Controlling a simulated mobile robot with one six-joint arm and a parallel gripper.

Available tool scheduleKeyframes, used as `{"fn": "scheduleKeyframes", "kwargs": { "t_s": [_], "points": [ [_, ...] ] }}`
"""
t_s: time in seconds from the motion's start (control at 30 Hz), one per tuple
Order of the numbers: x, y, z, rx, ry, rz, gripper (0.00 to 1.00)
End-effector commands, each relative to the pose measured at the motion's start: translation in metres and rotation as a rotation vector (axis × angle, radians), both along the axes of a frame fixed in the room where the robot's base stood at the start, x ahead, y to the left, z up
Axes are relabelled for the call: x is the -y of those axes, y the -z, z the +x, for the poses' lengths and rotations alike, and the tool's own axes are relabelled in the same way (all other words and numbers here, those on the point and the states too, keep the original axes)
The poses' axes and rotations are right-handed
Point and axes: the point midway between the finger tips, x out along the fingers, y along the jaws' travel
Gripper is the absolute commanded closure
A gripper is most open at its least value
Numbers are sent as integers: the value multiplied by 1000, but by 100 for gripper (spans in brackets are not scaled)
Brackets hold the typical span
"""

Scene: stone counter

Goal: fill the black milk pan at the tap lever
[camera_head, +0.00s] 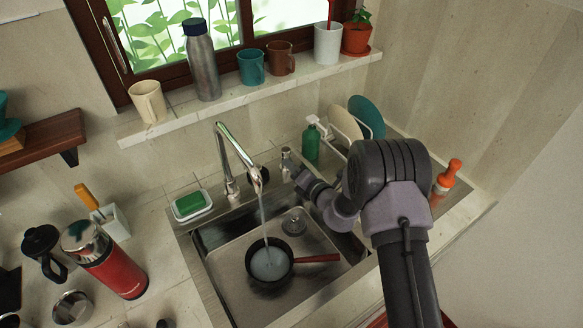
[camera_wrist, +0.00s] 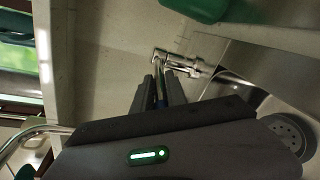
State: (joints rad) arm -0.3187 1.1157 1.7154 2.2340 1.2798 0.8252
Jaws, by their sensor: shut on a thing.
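The black milk pan (camera_head: 268,277) stands upright in the sink, its red handle (camera_head: 317,258) pointing right. A stream of water (camera_head: 263,220) falls from the spout of the chrome tap (camera_head: 235,145) into the pan, and pale water lies inside it. The tap lever (camera_head: 287,158) stands to the right of the tap, behind the sink. My gripper (camera_head: 296,172) is at the lever. In the wrist view the fingers (camera_wrist: 161,88) are shut on the slim lever, whose chrome fitting (camera_wrist: 188,64) shows just beyond the fingertips.
The sink drain (camera_head: 294,221) is behind the pan. A green soap bottle (camera_head: 311,143) and a rack with plates (camera_head: 367,117) stand near my arm. A sponge dish (camera_head: 191,206) is left of the tap; a red flask (camera_head: 112,268) stands on the left counter.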

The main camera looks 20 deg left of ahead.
Motion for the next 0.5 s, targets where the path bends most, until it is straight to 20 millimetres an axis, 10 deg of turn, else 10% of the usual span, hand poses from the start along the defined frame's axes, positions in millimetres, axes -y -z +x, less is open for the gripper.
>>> {"fn": "scheduleKeyframes", "kwargs": {
  "t_s": [0.5],
  "points": [
    [19, 0, 15, 1, -291, -3, 100]
  ]
}}
